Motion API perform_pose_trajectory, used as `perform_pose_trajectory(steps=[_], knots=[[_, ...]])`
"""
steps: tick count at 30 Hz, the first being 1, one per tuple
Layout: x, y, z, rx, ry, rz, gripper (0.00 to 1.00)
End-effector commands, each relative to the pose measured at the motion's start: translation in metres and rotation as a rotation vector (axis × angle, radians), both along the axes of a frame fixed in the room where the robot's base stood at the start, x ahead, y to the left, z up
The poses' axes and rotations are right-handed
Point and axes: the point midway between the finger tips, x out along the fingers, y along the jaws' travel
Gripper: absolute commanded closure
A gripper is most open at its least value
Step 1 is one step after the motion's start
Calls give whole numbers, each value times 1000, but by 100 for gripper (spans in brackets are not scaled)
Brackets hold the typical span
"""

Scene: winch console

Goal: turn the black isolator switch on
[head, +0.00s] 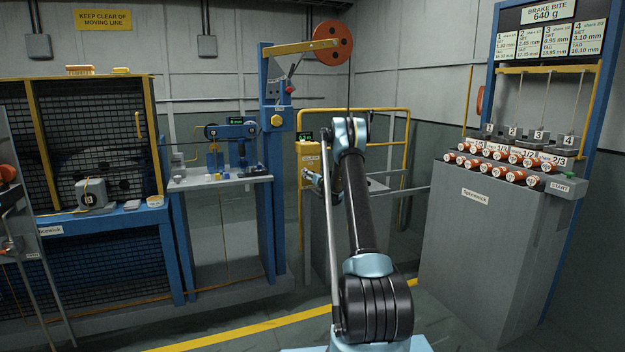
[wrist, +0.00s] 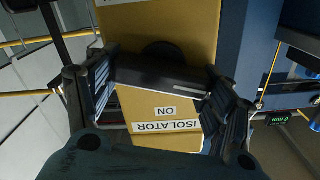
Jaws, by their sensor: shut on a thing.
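The isolator is a yellow box (wrist: 188,22) with a black switch handle (wrist: 160,76) on a round black hub. In the wrist view the handle lies crosswise, tilted slightly down to the right, with a pale mark near its right end. The upside-down labels "ON" and "ISOLATOR" (wrist: 167,127) show below it. My gripper (wrist: 162,80) is shut on the handle, one finger at each end. In the head view the yellow isolator box (head: 310,163) is left of my arm; my gripper (head: 316,180) is small and partly hidden there.
A yellow rail (head: 400,125) runs behind my arm. A blue post (head: 272,170) stands left of the box, with a workbench (head: 220,182) beyond it. A grey console (head: 480,225) with red-orange cylinders is at right. Open floor lies in front.

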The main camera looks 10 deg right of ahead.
Motion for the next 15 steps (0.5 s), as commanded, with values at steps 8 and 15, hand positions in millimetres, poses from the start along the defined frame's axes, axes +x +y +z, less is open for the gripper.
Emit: perform_pose_trajectory(steps=[8,15], knots=[[1,-3,-1,252,68,-1,49],[1,-6,-3,472,126,-2,49]])
